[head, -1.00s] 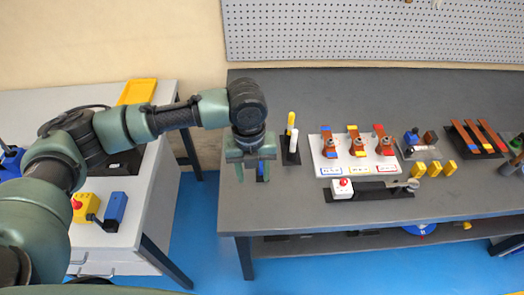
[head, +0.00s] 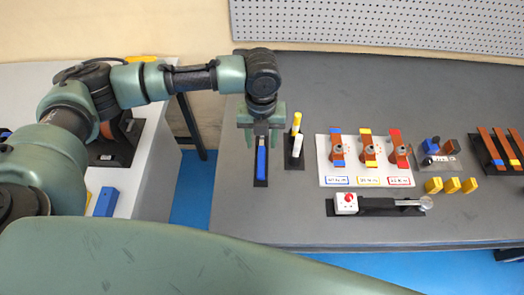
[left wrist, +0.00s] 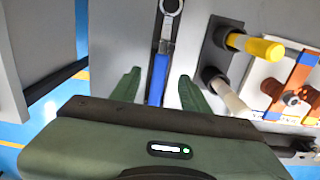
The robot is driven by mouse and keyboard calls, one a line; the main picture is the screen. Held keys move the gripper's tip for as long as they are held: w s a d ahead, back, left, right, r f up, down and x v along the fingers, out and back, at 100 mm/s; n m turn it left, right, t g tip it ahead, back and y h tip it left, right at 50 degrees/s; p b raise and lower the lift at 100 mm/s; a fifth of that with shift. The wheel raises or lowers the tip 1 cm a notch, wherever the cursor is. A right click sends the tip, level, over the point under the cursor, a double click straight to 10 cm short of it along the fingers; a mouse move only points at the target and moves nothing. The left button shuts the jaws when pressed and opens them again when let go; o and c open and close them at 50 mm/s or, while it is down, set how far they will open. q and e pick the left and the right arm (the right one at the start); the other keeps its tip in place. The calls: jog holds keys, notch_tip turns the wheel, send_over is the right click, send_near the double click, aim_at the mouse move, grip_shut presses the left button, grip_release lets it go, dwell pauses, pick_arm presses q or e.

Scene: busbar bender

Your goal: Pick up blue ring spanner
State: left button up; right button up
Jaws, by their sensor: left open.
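The blue ring spanner lies on a narrow black holder on the grey bench, its blue handle (head: 261,162) toward the front edge. In the left wrist view the blue handle (left wrist: 157,80) sits between my fingers, and the silver ring end (left wrist: 171,8) points away. My left gripper (head: 261,122) is open above the spanner, its fingers on either side of it. The left gripper also shows at the bottom of the left wrist view (left wrist: 158,85). In the head view the gripper hides the ring end. My right gripper is not in view.
A black stand with a yellow and a white marker (head: 296,137) is close to the right of the spanner. Further right are a white board (head: 325,174) with coloured busbars and a tool with a red button (head: 347,203). Bare bench lies to the left.

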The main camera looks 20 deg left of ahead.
aim_at(262, 153)
pick_arm(q)
jog(key=f, duration=0.2)
jog(key=f+p, duration=0.1)
jog(key=shift+s+d+f, duration=0.1)
jog(key=shift+s+f, duration=0.1)
jog(key=shift+f, duration=0.65)
grip_shut()
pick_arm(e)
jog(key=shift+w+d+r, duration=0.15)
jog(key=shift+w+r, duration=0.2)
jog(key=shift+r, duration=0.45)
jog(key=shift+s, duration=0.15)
